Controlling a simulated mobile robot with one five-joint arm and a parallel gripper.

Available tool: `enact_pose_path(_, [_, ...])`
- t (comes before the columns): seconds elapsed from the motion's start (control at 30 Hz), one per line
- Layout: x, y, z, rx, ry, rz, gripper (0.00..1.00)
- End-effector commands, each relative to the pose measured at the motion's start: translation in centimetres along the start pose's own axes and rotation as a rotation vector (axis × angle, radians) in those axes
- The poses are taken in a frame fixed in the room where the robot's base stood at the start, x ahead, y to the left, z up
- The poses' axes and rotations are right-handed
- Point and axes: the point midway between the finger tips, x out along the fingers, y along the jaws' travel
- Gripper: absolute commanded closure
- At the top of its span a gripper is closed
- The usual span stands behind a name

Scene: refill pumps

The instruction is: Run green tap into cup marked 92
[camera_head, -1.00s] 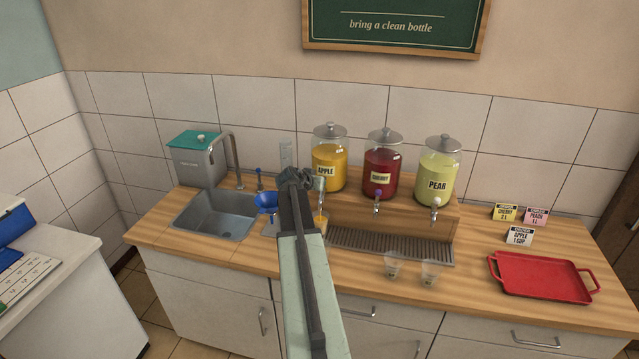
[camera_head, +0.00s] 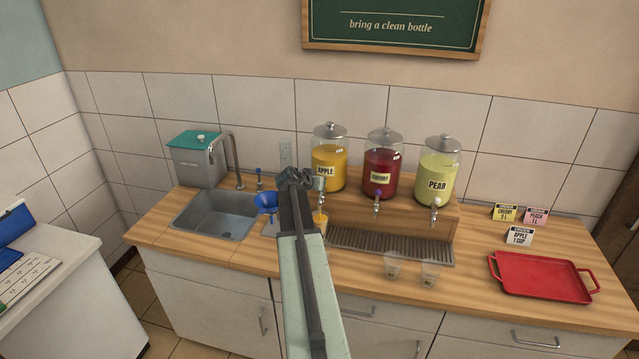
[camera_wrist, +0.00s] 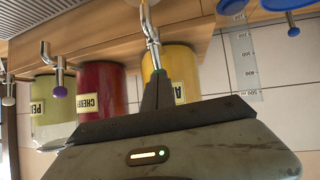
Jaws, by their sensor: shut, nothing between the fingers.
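The apple dispenser (camera_head: 329,168) holds yellow-orange juice. Its tap (camera_wrist: 149,38) has a green knob (camera_wrist: 158,72). My gripper (camera_wrist: 157,84) is shut and empty, with its fingertips at the green knob, seemingly touching it. In the head view my gripper (camera_head: 317,184) is partly hidden by my arm. A clear cup (camera_head: 321,224) with orange juice stands beneath this tap, partly behind my arm. Orange juice (camera_wrist: 145,16) shows by the spout in the wrist view. Two more clear cups (camera_head: 393,267) (camera_head: 430,273) stand in front of the drip grate. No marking 92 is readable.
The cherry dispenser (camera_head: 382,172) and pear dispenser (camera_head: 436,180) stand to the right, above the drip grate (camera_head: 390,246). A sink (camera_head: 214,215) and a blue funnel-like item (camera_head: 266,201) are left. Order cards (camera_head: 519,236) and a red tray (camera_head: 541,277) are right.

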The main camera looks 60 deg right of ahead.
Motion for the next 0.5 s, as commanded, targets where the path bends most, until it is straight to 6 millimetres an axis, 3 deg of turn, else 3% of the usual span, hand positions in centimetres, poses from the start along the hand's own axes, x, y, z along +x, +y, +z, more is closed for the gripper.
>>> enact_pose_path(0.5, [-0.9,0.1,-1.4,0.0,0.0,0.0,1.0])
